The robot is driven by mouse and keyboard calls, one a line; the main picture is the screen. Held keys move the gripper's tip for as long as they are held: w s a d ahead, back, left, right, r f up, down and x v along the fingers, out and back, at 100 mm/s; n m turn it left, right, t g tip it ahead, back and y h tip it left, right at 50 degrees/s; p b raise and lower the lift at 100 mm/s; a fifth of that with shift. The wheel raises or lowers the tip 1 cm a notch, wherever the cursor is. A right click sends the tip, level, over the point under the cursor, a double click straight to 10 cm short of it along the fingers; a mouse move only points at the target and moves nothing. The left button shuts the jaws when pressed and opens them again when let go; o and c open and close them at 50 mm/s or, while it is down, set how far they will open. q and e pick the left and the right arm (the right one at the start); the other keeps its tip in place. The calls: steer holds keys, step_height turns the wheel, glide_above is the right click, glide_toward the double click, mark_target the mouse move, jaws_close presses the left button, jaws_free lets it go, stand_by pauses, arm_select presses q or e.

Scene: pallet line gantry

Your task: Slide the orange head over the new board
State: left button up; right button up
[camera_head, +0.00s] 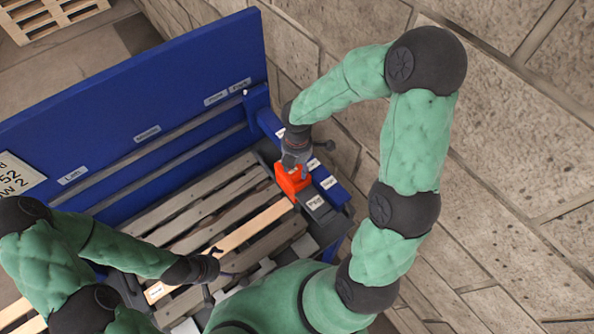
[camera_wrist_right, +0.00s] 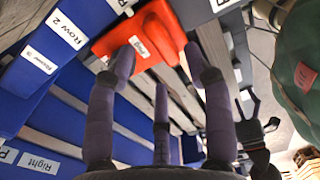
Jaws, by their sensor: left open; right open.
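The orange head (camera_head: 291,180) sits at the right end of the slatted pallet, beside the blue rail end. A paler board (camera_head: 250,226), which looks like the new one, lies among greyer slats and runs from lower left up to the orange head. My right gripper (camera_head: 297,155) is open just above the orange head. In the right wrist view its open fingers (camera_wrist_right: 160,65) point at the orange head (camera_wrist_right: 165,22), which carries a white label; contact cannot be told. My left gripper (camera_head: 217,264) is open near the paler board's lower part, holding nothing visible.
A tall blue panel (camera_head: 150,95) with labels stands behind the pallet. A blue block (camera_head: 330,186) and a dark labelled part (camera_head: 318,205) flank the head on the right. A spare pallet (camera_head: 45,15) lies at the far left.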

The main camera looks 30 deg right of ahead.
step_height(320, 180, up, 7)
stand_by(0.3)
stand_by(0.5)
